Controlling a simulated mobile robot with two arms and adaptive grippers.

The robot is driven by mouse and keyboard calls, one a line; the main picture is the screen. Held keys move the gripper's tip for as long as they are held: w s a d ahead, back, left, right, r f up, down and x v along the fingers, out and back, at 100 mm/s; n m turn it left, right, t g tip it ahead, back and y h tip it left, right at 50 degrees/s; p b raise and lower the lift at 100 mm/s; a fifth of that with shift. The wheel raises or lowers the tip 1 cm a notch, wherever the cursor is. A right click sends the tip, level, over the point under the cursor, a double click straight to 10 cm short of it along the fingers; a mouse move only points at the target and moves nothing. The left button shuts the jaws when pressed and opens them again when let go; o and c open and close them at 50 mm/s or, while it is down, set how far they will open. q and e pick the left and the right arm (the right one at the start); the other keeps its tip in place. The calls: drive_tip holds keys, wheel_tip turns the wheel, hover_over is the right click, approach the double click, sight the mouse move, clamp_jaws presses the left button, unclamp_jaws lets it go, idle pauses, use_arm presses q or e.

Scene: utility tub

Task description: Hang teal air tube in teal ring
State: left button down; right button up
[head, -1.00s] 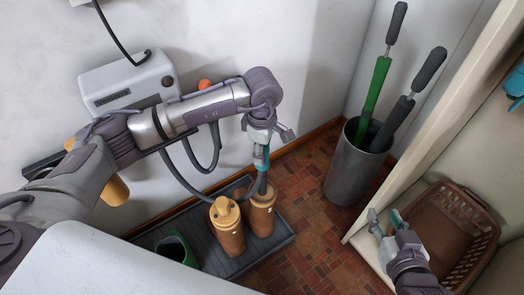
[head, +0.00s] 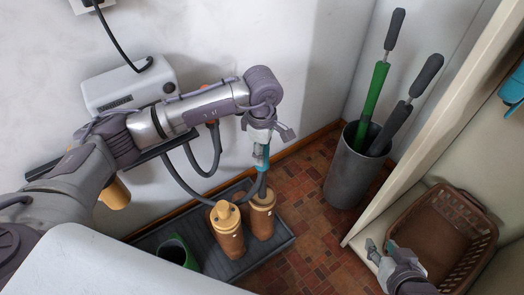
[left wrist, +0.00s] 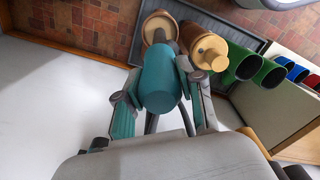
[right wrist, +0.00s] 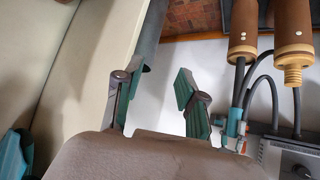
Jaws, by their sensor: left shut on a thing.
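My left gripper (head: 261,158) is shut on the teal air tube and points down above the two tan-capped brown bottles. The teal tube end (left wrist: 161,84) shows as a thick cylinder between the fingers (left wrist: 156,98) in the left wrist view. Its dark hose trails toward the bottles, and where it runs is partly hidden. A small teal piece (right wrist: 235,124) on a grey hose shows in the right wrist view; I cannot tell whether it is the tube or a fixture. I cannot pick out the teal ring. My right gripper (right wrist: 157,98) is open and empty.
The bottles (head: 227,228) stand on a dark ribbed tray (head: 205,258) by the wall. A white box (head: 125,85) is on the wall. A grey bin (head: 350,170) with long-handled tools stands right. A brown basket (head: 450,230) sits on the shelf. Tiled floor between is clear.

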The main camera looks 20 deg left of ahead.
use_arm(q)
drive_tip(key=shift+r, duration=0.5)
use_arm(e)
drive_tip(key=shift+s+d+f+g, duration=0.25)
drive_tip(key=shift+s+f+g, duration=0.2)
drive_tip(key=shift+s, duration=0.25)
drive_tip(key=shift+s+d+f+g, duration=0.25)
drive_tip(key=shift+s+f+g, duration=0.15)
drive_tip(key=shift+s, duration=0.3)
